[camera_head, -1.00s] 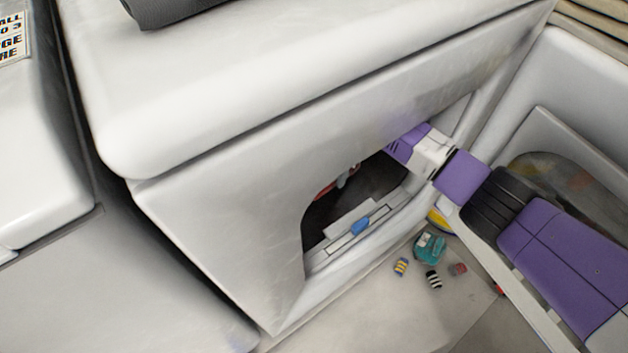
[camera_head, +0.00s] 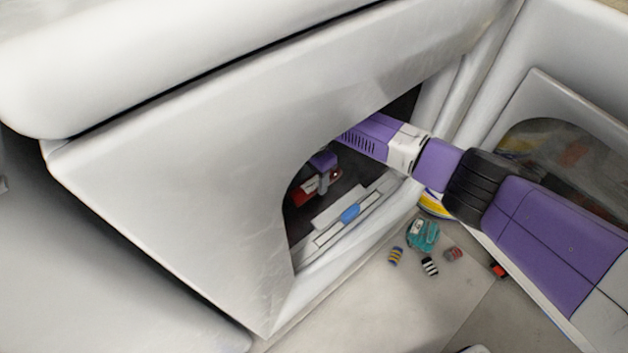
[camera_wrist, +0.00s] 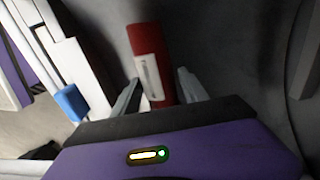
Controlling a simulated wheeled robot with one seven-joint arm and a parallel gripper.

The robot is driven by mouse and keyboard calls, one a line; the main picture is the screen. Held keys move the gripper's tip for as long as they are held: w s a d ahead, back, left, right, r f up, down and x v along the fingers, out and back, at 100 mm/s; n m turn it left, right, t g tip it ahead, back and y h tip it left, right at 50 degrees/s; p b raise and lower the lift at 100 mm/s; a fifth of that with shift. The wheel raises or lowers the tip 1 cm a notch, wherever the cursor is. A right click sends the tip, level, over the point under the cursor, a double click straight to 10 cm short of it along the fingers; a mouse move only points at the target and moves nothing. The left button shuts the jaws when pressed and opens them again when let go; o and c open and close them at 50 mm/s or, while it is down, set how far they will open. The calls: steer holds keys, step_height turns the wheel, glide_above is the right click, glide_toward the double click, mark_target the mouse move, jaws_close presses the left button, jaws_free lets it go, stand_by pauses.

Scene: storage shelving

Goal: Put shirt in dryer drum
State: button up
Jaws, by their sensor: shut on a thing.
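The dryer (camera_head: 190,190) is white, and its dark drum (camera_head: 350,172) shows through the front opening. My arm reaches in through that opening. My gripper (camera_head: 318,188) is inside, small and partly shadowed in the head view. In the wrist view my gripper (camera_wrist: 158,92) is shut on a red rolled item with a white label, which looks like the shirt (camera_wrist: 147,50). The red shirt also shows in the head view (camera_head: 304,194). It is held in front of the dark grey drum wall. Its lower end is partly hidden behind the gripper body.
The opening's lower lip has a white ledge with a blue tab (camera_head: 350,212). On the floor in front lie a teal item (camera_head: 422,235) and several small rolled items. Another white machine (camera_head: 575,75) with a round window stands close on the right.

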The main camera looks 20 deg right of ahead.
mark_target(314, 178)
steer(key=shift+f, duration=0.4)
steer(key=shift+f, duration=0.15)
steer(key=o, duration=1.5)
steer(key=shift+r, duration=0.35)
step_height(314, 178, up, 8)
steer(key=p, duration=0.4)
